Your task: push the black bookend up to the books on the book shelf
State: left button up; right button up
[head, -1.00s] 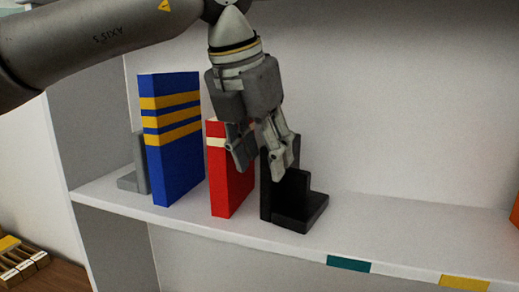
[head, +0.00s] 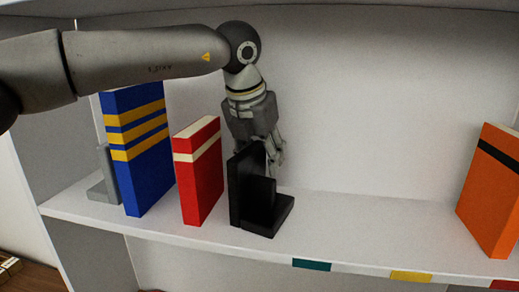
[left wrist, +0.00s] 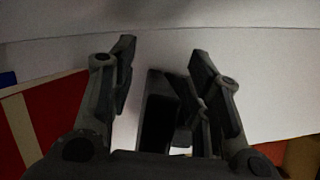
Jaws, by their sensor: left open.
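The black bookend (head: 238,190) stands upright on the book shelf (head: 330,222), its low foot toward the right. The red book (head: 203,180) with a cream band stands to its left, with a narrow gap between them. The blue book (head: 150,185) with yellow bands stands further left. My left gripper (head: 274,158) points down at the bookend's top rear, its fingertips partly hidden behind it. In the left wrist view the open fingers (left wrist: 163,70) stand apart, with the black bookend (left wrist: 157,118) showing between them. Contact cannot be told. My right gripper is not in view.
A grey bookend (head: 103,178) stands left of the blue book. An orange book (head: 488,195) with a black band stands at the far right. The shelf between it and the black bookend is clear. Teal and yellow labels mark the front edge.

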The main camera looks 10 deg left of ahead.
pick_arm(q)
jog(key=shift+c, duration=0.2)
grip_shut()
jog(key=shift+n+b, duration=0.4)
jog(key=shift+b, duration=0.2)
jog(key=shift+d+r+n+y+b, duration=0.15)
jog(key=shift+n+y+b, duration=0.45)
jog(key=shift+n, duration=0.4)
jog(key=shift+a, duration=0.2)
jog(key=shift+w+a+b, duration=0.2)
jog(key=shift+a+b, duration=0.05)
jog(key=shift+a, duration=0.85)
jog(key=shift+w+a+b, duration=0.2)
jog(key=shift+a+b, duration=0.05)
jog(key=shift+a, duration=0.8)
grip_release()
jog(key=shift+s+d, duration=0.1)
